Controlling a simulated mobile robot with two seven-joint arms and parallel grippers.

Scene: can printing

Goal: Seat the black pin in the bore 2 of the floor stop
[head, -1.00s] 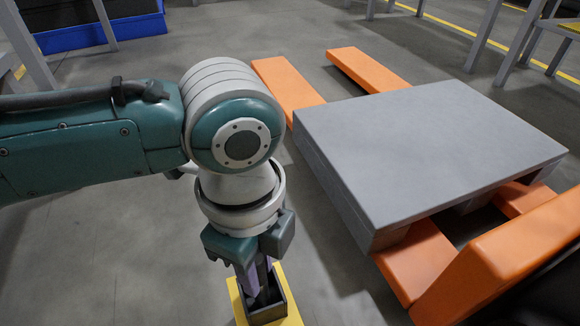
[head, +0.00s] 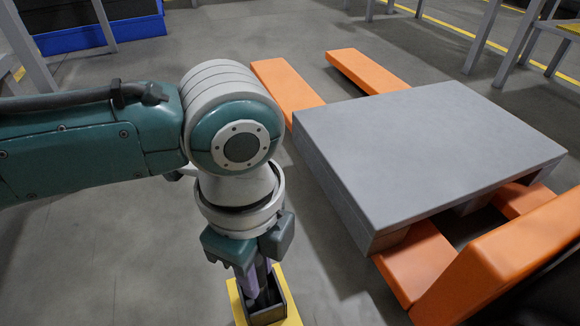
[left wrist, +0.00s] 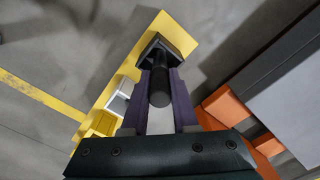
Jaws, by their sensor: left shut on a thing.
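The black pin (left wrist: 160,88) is a dark cylinder held between the fingers of my left gripper (left wrist: 160,108) in the left wrist view. Its far end points into the dark square block (left wrist: 178,42) on the yellow floor stop plate (left wrist: 171,23); how deep it sits cannot be told. In the head view my left gripper (head: 258,284) points down with its fingertips at the mouth of the dark square block (head: 282,298), on the yellow plate (head: 292,288). The fingers hide the pin there. My right gripper is out of view.
A light grey block (left wrist: 120,98) and a yellow block (left wrist: 101,123) stand along the plate in the left wrist view. A grey slab (head: 430,150) on an orange pallet jack (head: 510,260) stands right of my arm. Grey floor is open to the left.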

